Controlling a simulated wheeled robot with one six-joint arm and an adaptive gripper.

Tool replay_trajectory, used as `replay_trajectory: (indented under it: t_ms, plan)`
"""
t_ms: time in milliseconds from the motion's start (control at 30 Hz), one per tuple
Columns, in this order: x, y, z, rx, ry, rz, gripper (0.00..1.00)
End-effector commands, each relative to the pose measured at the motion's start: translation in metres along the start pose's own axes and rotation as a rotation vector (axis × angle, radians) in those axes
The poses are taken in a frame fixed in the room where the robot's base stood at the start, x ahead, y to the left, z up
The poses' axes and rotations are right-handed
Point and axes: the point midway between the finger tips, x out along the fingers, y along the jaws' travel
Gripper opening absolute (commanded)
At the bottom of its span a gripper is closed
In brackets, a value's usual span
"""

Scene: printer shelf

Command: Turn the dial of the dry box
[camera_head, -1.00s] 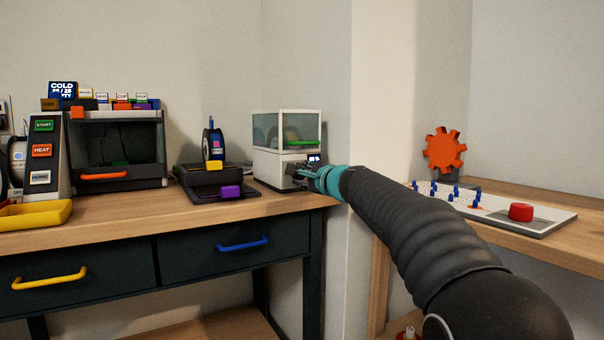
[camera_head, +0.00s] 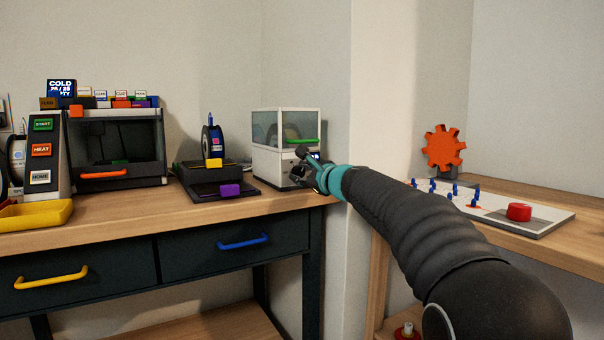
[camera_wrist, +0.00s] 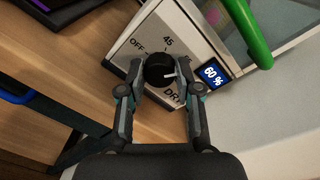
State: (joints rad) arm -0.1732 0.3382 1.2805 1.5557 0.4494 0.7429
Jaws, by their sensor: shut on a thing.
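The dry box (camera_head: 280,165) is a white cabinet with a clear upper window and a green handle (camera_head: 302,141), at the right end of the bench. In the wrist view its front panel (camera_wrist: 140,42) has a black round dial (camera_wrist: 160,70) with a white pointer line, marked OFF, 45 and a partly hidden DRY label. A small display (camera_wrist: 213,73) beside the dial reads 60 %. My gripper (camera_wrist: 160,86) is shut on the dial, one finger on each side. In the head view my gripper (camera_head: 303,172) is at the box's lower front and hides the dial.
A black device with a purple block (camera_head: 230,190) stands left of the dry box. A printer with an orange handle (camera_head: 103,174) and a yellow tray (camera_head: 35,214) are further left. A board with a red button (camera_head: 519,212) lies on the right table.

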Motion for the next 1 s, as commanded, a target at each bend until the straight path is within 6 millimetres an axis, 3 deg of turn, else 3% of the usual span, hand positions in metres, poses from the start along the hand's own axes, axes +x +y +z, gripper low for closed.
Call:
replay_trajectory:
  t_ms: [267, 300, 367, 767, 1000]
  plan:
    - [0.0, 0.001, 0.0, 0.0, -0.001, 0.001, 0.0]
    - [0.0, 0.001, 0.0, 0.0, -0.001, 0.001, 0.43]
    - [0.0, 0.001, 0.0, -0.001, 0.0, 0.001, 0.58]
    - [-0.005, -0.001, 0.0, -0.001, 0.0, -0.001, 0.59]
    - [-0.038, -0.002, 0.0, -0.002, 0.001, -0.003, 0.59]
